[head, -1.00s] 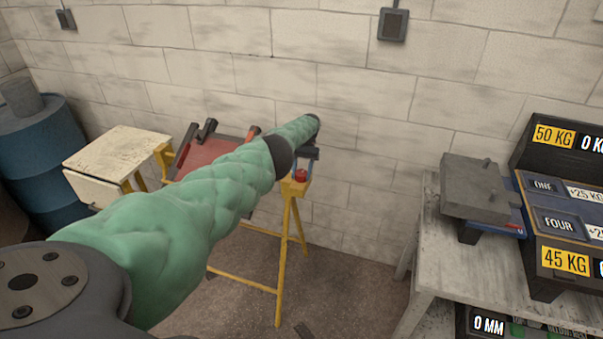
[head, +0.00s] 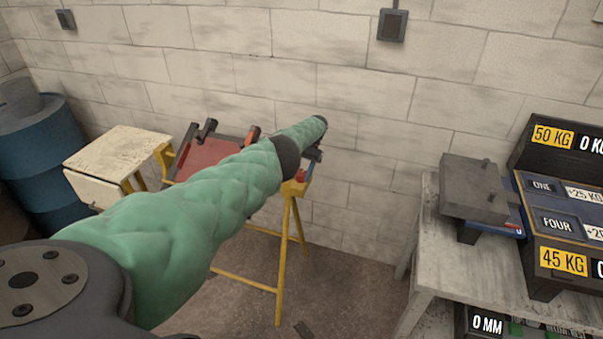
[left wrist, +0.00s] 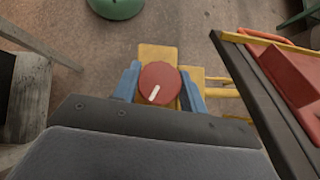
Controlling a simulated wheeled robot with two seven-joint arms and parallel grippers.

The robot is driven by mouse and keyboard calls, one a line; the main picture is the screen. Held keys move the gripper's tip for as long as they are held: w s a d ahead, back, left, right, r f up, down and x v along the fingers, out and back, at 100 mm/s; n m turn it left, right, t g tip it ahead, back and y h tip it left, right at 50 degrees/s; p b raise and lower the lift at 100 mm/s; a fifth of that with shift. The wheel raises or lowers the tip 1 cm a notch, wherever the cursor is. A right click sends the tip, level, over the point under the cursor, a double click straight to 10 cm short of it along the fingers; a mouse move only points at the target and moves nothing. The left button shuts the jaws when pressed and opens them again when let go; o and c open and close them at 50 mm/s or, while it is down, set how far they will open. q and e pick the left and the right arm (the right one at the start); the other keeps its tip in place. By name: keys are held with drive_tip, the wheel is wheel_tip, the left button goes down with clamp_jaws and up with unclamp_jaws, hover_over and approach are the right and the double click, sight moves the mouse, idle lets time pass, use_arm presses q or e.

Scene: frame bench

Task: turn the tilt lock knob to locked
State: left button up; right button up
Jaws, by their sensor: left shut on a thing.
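The tilt lock knob (left wrist: 158,82) is red and round with a white pointer line. In the left wrist view the line runs toward the picture's bottom, slightly left. The knob sits on a yellow bracket (left wrist: 157,53) of the stand. My left gripper (left wrist: 160,80) has its two blue fingers on either side of the knob and is shut on it. In the head view my left gripper (head: 313,160) is mostly hidden behind my green sleeved arm. A small red part of the knob (head: 301,175) shows beside it. Lock markings are not readable. My right gripper is not in view.
The yellow stand (head: 287,240) carries a red panel with dark clamps (head: 210,150), left of the gripper. A block wall stands close behind. A grey bench (head: 440,250) with weight boxes stands at right. A blue drum (head: 40,140) and small cabinet (head: 115,150) are at left.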

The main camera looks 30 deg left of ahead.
use_arm(q)
drive_tip(key=shift+r+m, duration=0.1)
drive_tip(key=shift+m, duration=0.2)
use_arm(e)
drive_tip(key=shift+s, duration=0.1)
use_arm(q)
drive_tip(key=shift+m+y+p, duration=0.7)
drive_tip(key=shift+m+y, duration=0.2)
drive_tip(key=m+y+p, duration=0.2)
drive_tip(key=m, duration=0.1)
drive_tip(key=shift+r+m+t+y, duration=0.1)
drive_tip(key=shift+m+t+y, duration=0.2)
drive_tip(key=shift+t+y, duration=0.1)
drive_tip(key=shift+m+p, duration=0.3)
drive_tip(key=shift+p, duration=0.2)
drive_tip(key=shift+m+t+y+p, duration=0.6)
drive_tip(key=shift+m+y+p, duration=0.35)
drive_tip(key=shift+m, duration=0.25)
drive_tip(key=shift+m+t+y+p, duration=0.35)
drive_tip(key=shift+m+t+y, duration=0.4)
drive_tip(key=shift+m, duration=0.55)
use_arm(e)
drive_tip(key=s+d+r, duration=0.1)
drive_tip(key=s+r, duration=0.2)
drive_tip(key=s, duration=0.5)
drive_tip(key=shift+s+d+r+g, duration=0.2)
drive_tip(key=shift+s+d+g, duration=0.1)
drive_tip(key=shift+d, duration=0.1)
